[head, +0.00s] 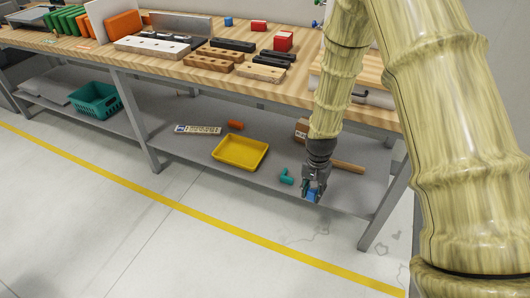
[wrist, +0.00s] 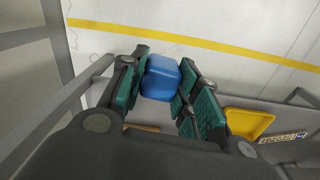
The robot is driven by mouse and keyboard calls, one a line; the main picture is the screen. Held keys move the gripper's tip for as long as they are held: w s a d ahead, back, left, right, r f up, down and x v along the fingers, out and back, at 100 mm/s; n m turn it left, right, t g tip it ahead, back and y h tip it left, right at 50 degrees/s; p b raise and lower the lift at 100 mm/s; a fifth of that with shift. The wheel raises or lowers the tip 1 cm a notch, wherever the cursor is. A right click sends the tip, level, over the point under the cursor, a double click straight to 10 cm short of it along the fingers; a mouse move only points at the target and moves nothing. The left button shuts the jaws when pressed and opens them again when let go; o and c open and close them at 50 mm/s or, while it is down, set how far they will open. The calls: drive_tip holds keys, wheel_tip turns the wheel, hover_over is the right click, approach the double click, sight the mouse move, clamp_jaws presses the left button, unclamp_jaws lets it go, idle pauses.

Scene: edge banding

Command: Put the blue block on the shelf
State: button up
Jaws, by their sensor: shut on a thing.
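My gripper (head: 314,190) hangs at the front edge of the lower grey shelf (head: 200,150), near its right end. In the wrist view my gripper (wrist: 160,90) is shut on the blue block (wrist: 161,78), which sits between the green finger pads. The blue block (head: 312,197) also shows in the head view, low between the fingertips. I cannot tell whether the block touches the shelf.
A yellow tray (head: 240,152), a teal piece (head: 286,177), an orange cylinder (head: 236,125) and a cardboard box (head: 301,130) lie on the shelf. A green basket (head: 95,101) stands farther left. The wooden tabletop (head: 130,69) is above; a table leg (head: 387,206) stands at right.

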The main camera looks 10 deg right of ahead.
drive_tip(key=w+d+f+m+b, duration=0.2)
drive_tip(key=d+f+m+b, duration=0.3)
drive_tip(key=f+b, duration=0.35)
drive_tip(key=w+d+f+m+b, duration=0.2)
drive_tip(key=d+f+m+b, duration=0.3)
drive_tip(key=f+b, duration=0.4)
drive_tip(key=w+d+f+m+b, duration=0.2)
drive_tip(key=d+f+m+b, duration=0.3)
drive_tip(key=f+b, duration=0.4)
drive_tip(key=m+b, duration=0.2)
drive_tip(key=b, duration=0.3)
hover_over(343, 201)
wheel_tip(343, 201, down, 3)
drive_tip(key=shift+s+a, duration=0.15)
wheel_tip(343, 201, down, 4)
drive_tip(key=b, duration=0.2)
drive_tip(key=shift+r+b, duration=0.25)
drive_tip(key=shift+b, duration=0.05)
drive_tip(key=shift+r, duration=0.1)
drive_tip(key=o, duration=1)
